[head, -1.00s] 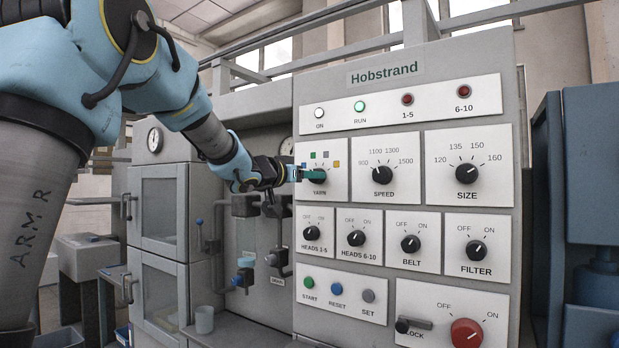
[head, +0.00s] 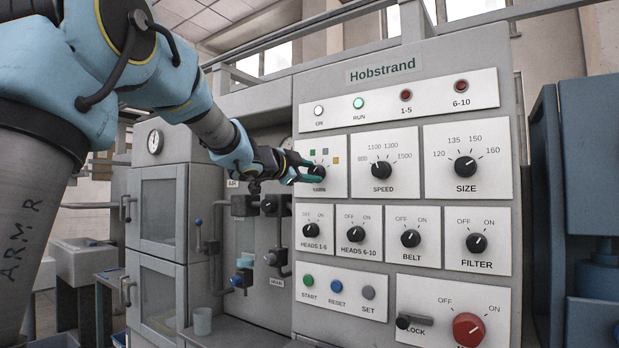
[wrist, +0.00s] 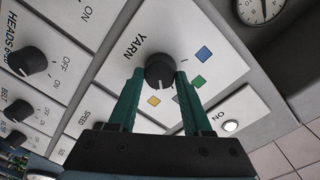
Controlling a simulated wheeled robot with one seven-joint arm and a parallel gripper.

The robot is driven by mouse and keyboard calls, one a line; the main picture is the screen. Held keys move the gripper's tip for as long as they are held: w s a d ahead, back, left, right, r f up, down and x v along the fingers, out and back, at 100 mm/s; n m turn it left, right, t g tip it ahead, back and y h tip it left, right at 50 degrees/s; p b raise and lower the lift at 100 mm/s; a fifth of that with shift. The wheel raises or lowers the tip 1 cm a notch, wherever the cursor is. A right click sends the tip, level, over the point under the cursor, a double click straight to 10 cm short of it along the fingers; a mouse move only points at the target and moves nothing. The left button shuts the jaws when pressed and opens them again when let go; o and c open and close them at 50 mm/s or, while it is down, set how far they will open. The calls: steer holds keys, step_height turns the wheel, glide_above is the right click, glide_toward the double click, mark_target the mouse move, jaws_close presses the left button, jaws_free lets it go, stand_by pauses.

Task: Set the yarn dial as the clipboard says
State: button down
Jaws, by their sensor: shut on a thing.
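The yarn dial (head: 319,170) is a black knob on a white plate marked YARN, at the upper left of the machine's panel. In the wrist view the knob (wrist: 159,70) sits between the two teal fingertips. My gripper (head: 314,174) is shut on it; the gripper also shows in the wrist view (wrist: 160,76). A grey square (head: 323,153) shows in the head view. I cannot tell for sure which square the knob's pointer faces. No clipboard is in view.
The speed dial (head: 381,169) is just right of the yarn plate, with the size dial (head: 466,167) beyond. Smaller switch knobs sit below, including heads 1-5 (head: 310,230). The green RUN lamp (head: 359,103) is lit above.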

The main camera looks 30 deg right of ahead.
steer(key=shift+f+m+b, duration=0.1)
steer(key=shift+m+b, duration=0.55)
steer(key=shift+m, duration=0.95)
steer(key=shift+c, duration=1.7)
jaws_free()
steer(key=shift+s, duration=0.1)
steer(key=b+v, duration=0.2)
steer(key=v, duration=0.8)
steer(key=shift+s+a, duration=0.2)
steer(key=shift+a, duration=0.1)
